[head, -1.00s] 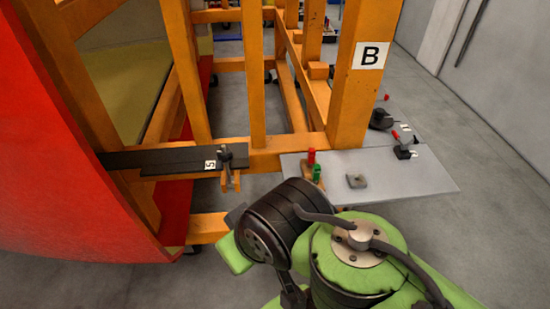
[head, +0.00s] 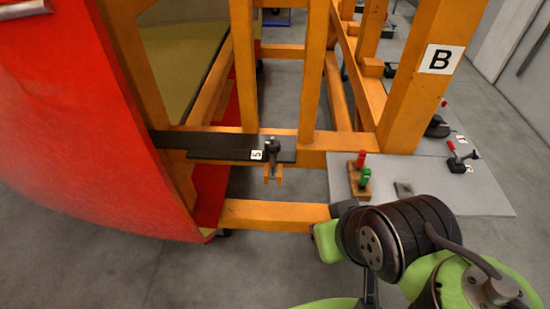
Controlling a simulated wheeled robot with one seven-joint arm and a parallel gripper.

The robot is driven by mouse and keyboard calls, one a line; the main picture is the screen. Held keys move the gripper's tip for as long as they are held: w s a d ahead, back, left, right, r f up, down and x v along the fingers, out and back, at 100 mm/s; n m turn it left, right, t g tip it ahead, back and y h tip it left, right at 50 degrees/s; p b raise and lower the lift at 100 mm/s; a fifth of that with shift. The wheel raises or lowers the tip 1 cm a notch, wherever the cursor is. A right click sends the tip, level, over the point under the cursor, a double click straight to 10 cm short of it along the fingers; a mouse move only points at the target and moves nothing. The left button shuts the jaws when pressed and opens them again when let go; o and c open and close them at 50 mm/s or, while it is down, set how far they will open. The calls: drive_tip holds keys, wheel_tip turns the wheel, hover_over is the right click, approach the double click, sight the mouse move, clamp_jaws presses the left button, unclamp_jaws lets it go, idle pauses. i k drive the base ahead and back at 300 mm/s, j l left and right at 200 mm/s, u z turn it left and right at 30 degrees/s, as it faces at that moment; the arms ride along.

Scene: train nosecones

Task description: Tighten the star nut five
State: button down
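The star nut (head: 272,146) is a small dark knob on a dark flat bar (head: 215,148), right beside a white label with a 5 (head: 257,155). The bar lies across the orange frame and reaches to the red nosecone (head: 85,110) at the left. An orange forked piece shows below the nut. How tight the nut is cannot be seen. My green and black arm is at the lower right, to the right of and nearer than the nut. My gripper is not recognisable in this view.
An orange frame (head: 409,95) with a B sign stands at the right. A grey plate (head: 435,180) holds a wooden block with red and green handles (head: 359,180), a small grey block (head: 403,188) and dark clamps (head: 460,160). Grey floor is clear at the lower left.

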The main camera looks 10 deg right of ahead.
sight(273, 150)
drive_tip(key=j+u, duration=0.2)
drive_tip(key=u, duration=0.2)
drive_tip(key=i+j+u, duration=0.1)
drive_tip(key=u, duration=0.25)
drive_tip(key=i+j+u, duration=0.1)
drive_tip(key=j+u, duration=0.3)
drive_tip(key=i+j+u, duration=0.1)
drive_tip(key=u, duration=0.3)
